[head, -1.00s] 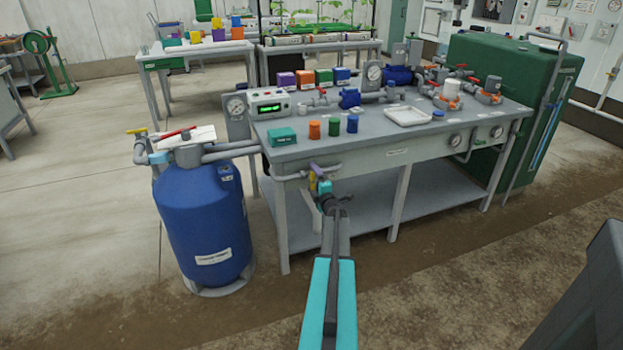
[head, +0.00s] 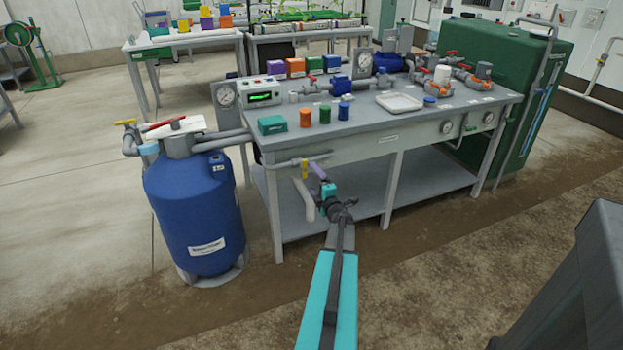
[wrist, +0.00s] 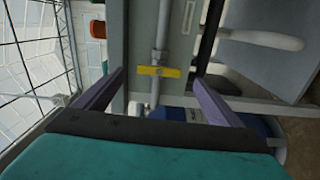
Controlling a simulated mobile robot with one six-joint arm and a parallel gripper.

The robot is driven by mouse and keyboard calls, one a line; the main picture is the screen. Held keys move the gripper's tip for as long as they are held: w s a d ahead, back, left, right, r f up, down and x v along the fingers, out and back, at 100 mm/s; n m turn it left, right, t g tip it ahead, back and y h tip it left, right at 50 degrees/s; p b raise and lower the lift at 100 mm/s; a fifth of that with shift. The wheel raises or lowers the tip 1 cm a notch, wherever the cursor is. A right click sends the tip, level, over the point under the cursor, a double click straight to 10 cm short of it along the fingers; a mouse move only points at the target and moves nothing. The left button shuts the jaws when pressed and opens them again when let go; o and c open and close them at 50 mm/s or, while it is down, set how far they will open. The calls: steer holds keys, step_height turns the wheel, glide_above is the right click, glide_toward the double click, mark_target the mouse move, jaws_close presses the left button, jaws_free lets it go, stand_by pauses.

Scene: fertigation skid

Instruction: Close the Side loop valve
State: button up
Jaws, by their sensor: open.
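A yellow valve handle (head: 304,168) sits on the grey pipe (head: 283,164) along the front left of the skid table. I cannot read a label naming it the Side loop valve. In the wrist view the yellow handle (wrist: 158,71) shows as a short bar lying across the pipe (wrist: 161,32). My gripper (head: 318,168) is just right of the handle in the head view. Its purple fingers are open and empty. In the wrist view the handle shows between and beyond the fingertips (wrist: 158,77), apparently without contact.
The grey skid table (head: 385,128) carries bottles, a controller (head: 264,92), a white tray (head: 399,102) and red-handled valves. A blue tank (head: 194,205) stands left, with red and yellow handles on top. A green tank (head: 500,75) stands right. Floor in front is free.

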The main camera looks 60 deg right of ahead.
steer(key=shift+s+a, duration=0.35)
steer(key=shift+s, duration=0.15)
